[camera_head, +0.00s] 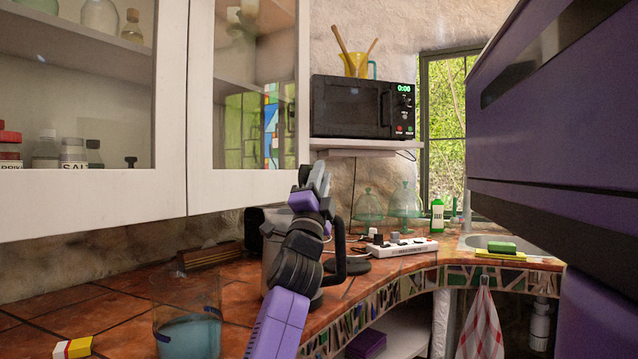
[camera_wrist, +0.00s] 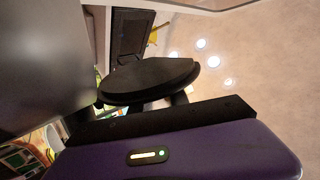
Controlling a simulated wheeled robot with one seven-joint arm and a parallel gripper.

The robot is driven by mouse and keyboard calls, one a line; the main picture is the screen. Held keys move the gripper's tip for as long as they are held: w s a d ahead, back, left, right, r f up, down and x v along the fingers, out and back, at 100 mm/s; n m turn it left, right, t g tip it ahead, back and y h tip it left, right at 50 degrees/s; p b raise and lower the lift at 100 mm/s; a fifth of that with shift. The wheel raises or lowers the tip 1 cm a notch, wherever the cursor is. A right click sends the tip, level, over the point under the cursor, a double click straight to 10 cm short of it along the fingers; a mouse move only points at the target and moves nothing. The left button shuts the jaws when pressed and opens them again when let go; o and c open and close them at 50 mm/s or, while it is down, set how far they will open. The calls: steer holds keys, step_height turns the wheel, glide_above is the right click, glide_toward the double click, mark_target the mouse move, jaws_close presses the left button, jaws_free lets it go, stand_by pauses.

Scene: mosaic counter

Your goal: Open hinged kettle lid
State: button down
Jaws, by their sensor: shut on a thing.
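The grey kettle (camera_head: 277,245) stands on the tiled counter, partly hidden behind my arm. Its black handle (camera_head: 342,250) shows to the right of my arm. My gripper (camera_head: 317,180) is above the kettle's top and points up. In the wrist view a dark rounded disc (camera_wrist: 150,80), which looks like the kettle lid, sits at my fingers, and my gripper is shut on it. A smooth grey surface (camera_wrist: 45,60), apparently the kettle body, fills the left of that view. The hinge is hidden, and the lid's exact angle cannot be told.
White glass-fronted cabinets (camera_head: 175,110) hang at the upper left. A microwave (camera_head: 363,106) sits on a shelf behind. A power strip (camera_head: 402,246) and glass domes (camera_head: 404,200) are right of the kettle. A clear vessel with blue contents (camera_head: 187,330) stands at the front left.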

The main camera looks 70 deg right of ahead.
steer(key=c, duration=1.3)
jaws_free()
steer(key=shift+v, duration=3.95)
